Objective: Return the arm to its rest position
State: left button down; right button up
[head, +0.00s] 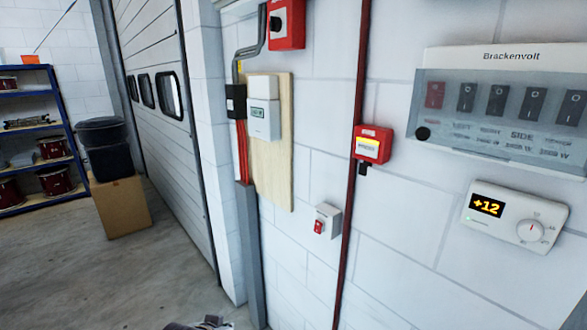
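A small grey and dark part of my own body (200,324) just shows at the bottom edge, left of the middle. It looks like the top of my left gripper or wrist, but its fingers are cut off by the frame. It is apart from the wall and touches nothing that I can see. My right gripper does not show. A dark sliver at the lower right corner is too small to make out.
The white block wall bears a switch panel (493,57), a thermostat (515,217), a red call box (373,144), a small red-switch box (327,220) and a wooden board (272,178). Bins (105,147) on a carton (122,207) and a shelf rack (55,92) stand left. The floor (110,280) is clear.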

pick_arm(q)
jog(key=s+a+f+g, duration=0.2)
jog(key=s+a+f, duration=0.15)
jog(key=s, duration=0.35)
jog(key=s+a+f+g, duration=0.2)
jog(key=s+f, duration=0.2)
jog(key=s, duration=0.3)
jog(key=s+f+g, duration=0.1)
jog(key=s+f, duration=0.1)
jog(key=f, duration=1.5)
jog(key=s+f, duration=0.2)
jog(key=f, duration=1.5)
jog(key=s+a+f, duration=0.2)
jog(key=s+f, duration=0.7)
jog(key=s, duration=0.2)
jog(key=s+a+f+g+y, duration=0.1)
jog(key=s+f, duration=0.9)
jog(key=shift+s+a+f+m+g, duration=0.15)
jog(key=shift+s+a+m+g, duration=0.15)
jog(key=shift+s+a, duration=0.1)
